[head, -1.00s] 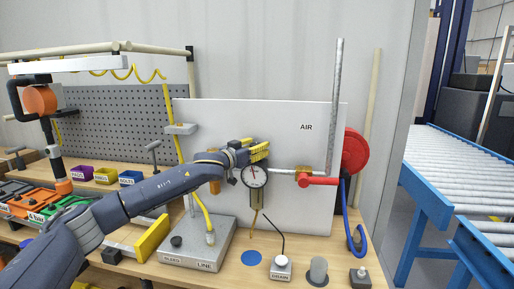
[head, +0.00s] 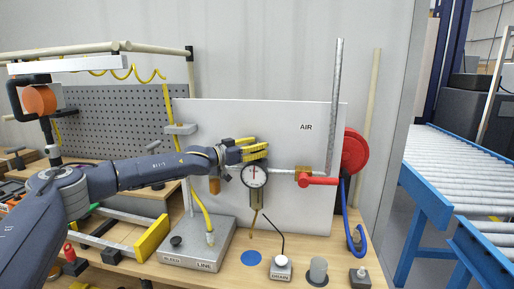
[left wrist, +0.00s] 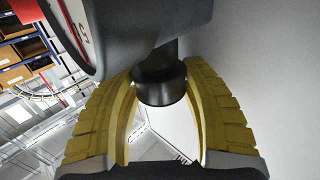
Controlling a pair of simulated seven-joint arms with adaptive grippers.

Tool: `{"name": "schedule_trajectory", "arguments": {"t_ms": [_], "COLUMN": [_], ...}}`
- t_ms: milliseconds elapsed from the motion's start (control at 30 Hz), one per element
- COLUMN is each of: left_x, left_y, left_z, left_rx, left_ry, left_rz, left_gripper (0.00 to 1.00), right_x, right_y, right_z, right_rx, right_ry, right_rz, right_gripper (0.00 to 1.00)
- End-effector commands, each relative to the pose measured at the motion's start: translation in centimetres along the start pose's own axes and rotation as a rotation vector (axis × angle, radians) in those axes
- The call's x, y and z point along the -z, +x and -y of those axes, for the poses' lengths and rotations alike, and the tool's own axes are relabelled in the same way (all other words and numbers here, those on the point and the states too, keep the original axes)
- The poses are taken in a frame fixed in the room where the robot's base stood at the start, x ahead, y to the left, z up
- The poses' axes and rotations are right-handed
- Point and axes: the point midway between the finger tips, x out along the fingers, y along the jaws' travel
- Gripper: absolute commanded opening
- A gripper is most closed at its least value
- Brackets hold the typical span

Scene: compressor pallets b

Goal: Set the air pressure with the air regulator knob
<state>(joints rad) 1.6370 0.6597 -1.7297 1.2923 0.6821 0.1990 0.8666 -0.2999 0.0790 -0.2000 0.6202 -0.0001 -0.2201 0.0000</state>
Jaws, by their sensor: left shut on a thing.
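The air regulator is mounted on the white AIR panel (head: 300,215), with its round white pressure gauge (head: 254,176) facing me. My left gripper (head: 262,147) is just above the gauge, reaching in from the left with its yellow fingers. In the left wrist view, the yellow fingers (left wrist: 160,100) are on both sides of the black regulator knob (left wrist: 160,85), shut on it. Part of the gauge face (left wrist: 70,28) shows at upper left there. In the head view the knob is hidden by the fingers. The needle points roughly upward; its exact reading is too small to tell.
A red valve handle (head: 318,181) sits on the pipe right of the gauge, and a red hose reel (head: 355,152) is at the panel's right edge. The grey bleed/line box (head: 198,245) and the drain button (head: 281,267) stand on the bench below.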

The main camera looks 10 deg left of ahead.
Motion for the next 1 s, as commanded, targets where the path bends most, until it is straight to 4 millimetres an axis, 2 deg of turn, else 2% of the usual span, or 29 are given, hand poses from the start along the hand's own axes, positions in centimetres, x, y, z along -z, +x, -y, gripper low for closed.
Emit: {"name": "schedule_trajectory", "arguments": {"t_ms": [300,733,767,933,1000], "left_x": [-0.2,-0.23,-0.23,-0.13,-0.06], "left_y": [0.02,-0.14,-0.14,-0.18,-0.2], "left_z": [-0.23,-0.19,-0.19,-0.06,0.03], "left_rx": [-0.103,-0.12,-0.12,-0.117,-0.115], "left_ry": [0.001,-0.001,-0.001,0.0,0.0], "left_rz": [0.006,0.009,0.009,0.007,0.007], "left_gripper": [0.17,0.17,0.48,0.68,0.71], "right_x": [-0.01,-0.02,-0.02,-0.04,-0.04], "right_y": [0.0,0.0,0.0,0.0,0.0], "right_z": [-0.01,-0.03,-0.04,-0.07,-0.09], "right_rx": [0.0,0.0,0.0,-0.001,-0.001], "right_ry": [0.0,0.0,0.0,0.0,0.0], "right_rz": [0.0,0.0,0.0,0.0,0.001], "right_gripper": [0.44,0.44,0.44,0.44,0.44]}}
